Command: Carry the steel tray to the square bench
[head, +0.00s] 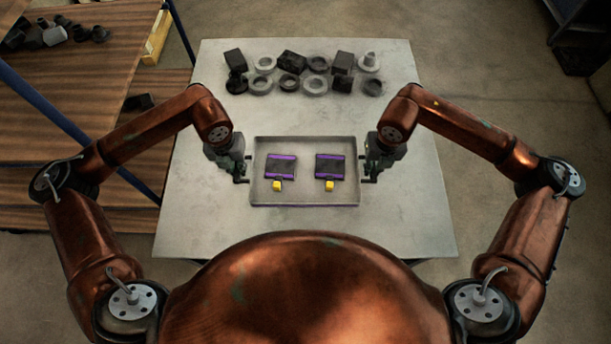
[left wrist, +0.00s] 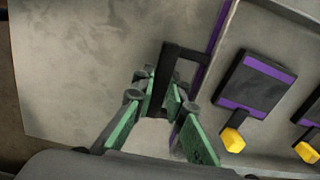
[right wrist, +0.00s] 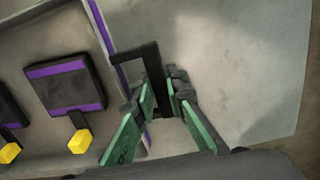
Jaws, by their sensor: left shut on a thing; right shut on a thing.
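The steel tray (head: 305,198) is a shallow grey rectangle with purple trim, over the grey bench top in the head view. Two dark blocks with purple bands and yellow tips, a left one (head: 281,167) and a right one (head: 330,167), lie in it. My left gripper (head: 244,170) is shut on the tray's left black handle (left wrist: 168,75). My right gripper (head: 366,170) is shut on the right black handle (right wrist: 150,70). I cannot tell whether the tray touches the bench top. The grey top (head: 215,215) looks close to square.
Several dark blocks and rings, such as a grey ring (head: 315,85), stand along the bench's far edge. A brown wooden shelf unit (head: 100,75) with blue posts is at the left. Bare bench top lies on both sides of the tray. Open floor (head: 500,90) is at the right.

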